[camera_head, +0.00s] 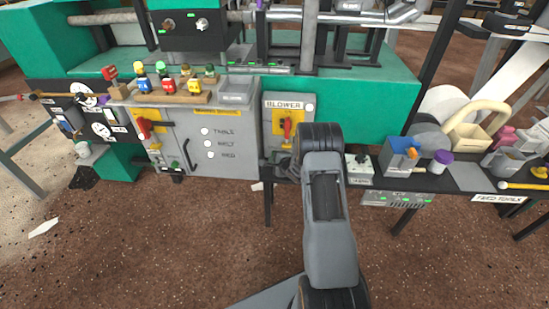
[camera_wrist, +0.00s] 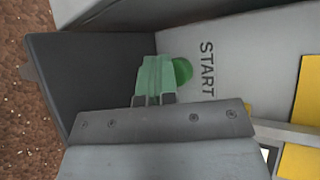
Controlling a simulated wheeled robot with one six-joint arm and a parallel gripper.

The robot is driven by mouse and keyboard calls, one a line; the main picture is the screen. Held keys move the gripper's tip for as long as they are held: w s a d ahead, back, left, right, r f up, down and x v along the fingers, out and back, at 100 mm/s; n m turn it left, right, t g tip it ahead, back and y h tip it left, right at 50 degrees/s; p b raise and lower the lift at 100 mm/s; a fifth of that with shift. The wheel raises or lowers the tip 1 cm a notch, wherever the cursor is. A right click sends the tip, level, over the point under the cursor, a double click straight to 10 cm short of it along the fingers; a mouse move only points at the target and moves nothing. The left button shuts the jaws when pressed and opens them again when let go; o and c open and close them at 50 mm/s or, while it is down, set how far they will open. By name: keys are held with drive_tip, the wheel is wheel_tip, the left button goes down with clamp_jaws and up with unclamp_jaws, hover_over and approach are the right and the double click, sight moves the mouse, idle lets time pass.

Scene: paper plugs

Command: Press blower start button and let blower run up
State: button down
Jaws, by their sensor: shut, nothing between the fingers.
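The blower box (camera_head: 270,104) is a grey panel marked BLOWER, with a red handle (camera_head: 287,127) on a yellow plate. A white round lamp or knob sits at its upper right. In the wrist view the round green start button (camera_wrist: 182,71) stands on a grey face beside the word START. My gripper (camera_wrist: 156,72) is shut and empty, with its greenish fingertips right beside the button and partly overlapping it in the picture. I cannot tell whether they touch it.
A large grey cabinet (camera_head: 233,140) marked TABLE, MELT and BED stands left of the blower box. A black bench (camera_head: 465,178) with boxes and tools is at the right. A dark plate (camera_wrist: 90,75) lies close left of my fingers in the wrist view.

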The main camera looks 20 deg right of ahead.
idle(0.4)
drive_tip(key=shift+s+a+p, duration=0.4)
drive_tip(key=shift+s+a, duration=0.05)
drive_tip(key=shift+s, duration=0.3)
drive_tip(key=shift+s+a+p, duration=0.25)
drive_tip(key=shift+s+a, duration=0.15)
drive_tip(key=shift+s, duration=0.35)
drive_tip(key=shift+s+a+p, duration=0.25)
drive_tip(key=shift+s+a, duration=0.2)
drive_tip(key=shift+s, duration=0.25)
drive_tip(key=shift+s+a+p, duration=0.25)
drive_tip(key=shift+s+a, duration=0.15)
drive_tip(key=shift+s, duration=0.35)
